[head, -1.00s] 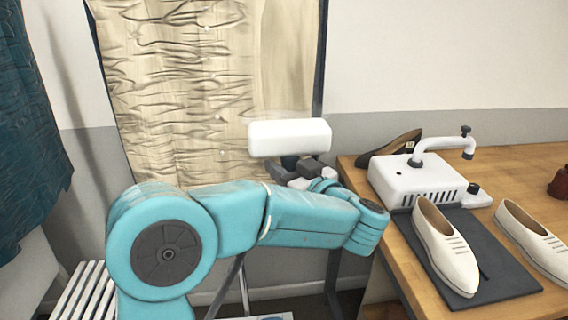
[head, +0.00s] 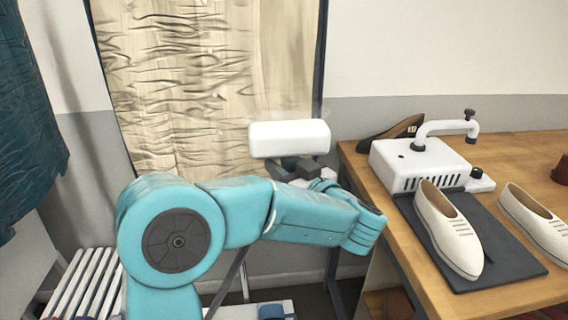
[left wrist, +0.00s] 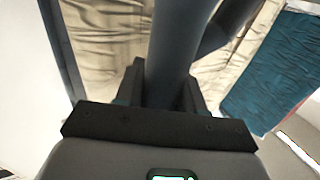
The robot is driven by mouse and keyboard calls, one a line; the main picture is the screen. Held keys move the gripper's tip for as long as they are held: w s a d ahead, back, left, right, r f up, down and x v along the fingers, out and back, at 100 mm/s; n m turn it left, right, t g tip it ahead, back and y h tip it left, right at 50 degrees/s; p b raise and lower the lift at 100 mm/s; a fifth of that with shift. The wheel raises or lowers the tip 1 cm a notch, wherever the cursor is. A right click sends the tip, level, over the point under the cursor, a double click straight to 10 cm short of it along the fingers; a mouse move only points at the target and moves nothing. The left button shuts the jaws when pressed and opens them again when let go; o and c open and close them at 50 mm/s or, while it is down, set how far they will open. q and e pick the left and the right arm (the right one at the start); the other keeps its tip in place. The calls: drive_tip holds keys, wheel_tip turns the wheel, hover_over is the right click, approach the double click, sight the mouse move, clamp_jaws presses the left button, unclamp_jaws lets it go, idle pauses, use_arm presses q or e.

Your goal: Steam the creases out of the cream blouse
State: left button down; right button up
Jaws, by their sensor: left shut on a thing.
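The cream blouse (head: 180,85) hangs at the back left in the head view. Creases cover its left and middle; a strip along its upper right looks smoother. My left gripper (head: 300,168) is shut on the dark handle of a white steamer head (head: 289,138). The steamer head is in front of the blouse's lower right, with faint steam around its top. I cannot tell whether it touches the cloth. In the left wrist view the dark handle (left wrist: 172,50) stands between the fingers (left wrist: 160,95), with creased blouse (left wrist: 108,40) behind. My right gripper is not in view.
A wooden table (head: 520,150) at the right holds a white machine with a bent pipe (head: 420,160), a dark mat (head: 500,268), pale shoes (head: 450,228) and a dark shoe (head: 395,133). A teal garment (head: 25,130) hangs at the left; a white slatted rack (head: 85,285) stands below.

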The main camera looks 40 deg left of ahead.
use_arm(q)
wheel_tip(320, 180, down, 19)
drive_tip(key=b, duration=1.1)
drive_tip(key=shift+r, duration=0.2)
idle(1.6)
drive_tip(key=s+d, duration=0.3)
drive_tip(key=d, duration=0.1)
drive_tip(key=shift+s+d, duration=0.35)
drive_tip(key=shift+s, duration=0.05)
drive_tip(key=shift+w, duration=0.1)
idle(0.4)
drive_tip(key=shift+a, duration=0.1)
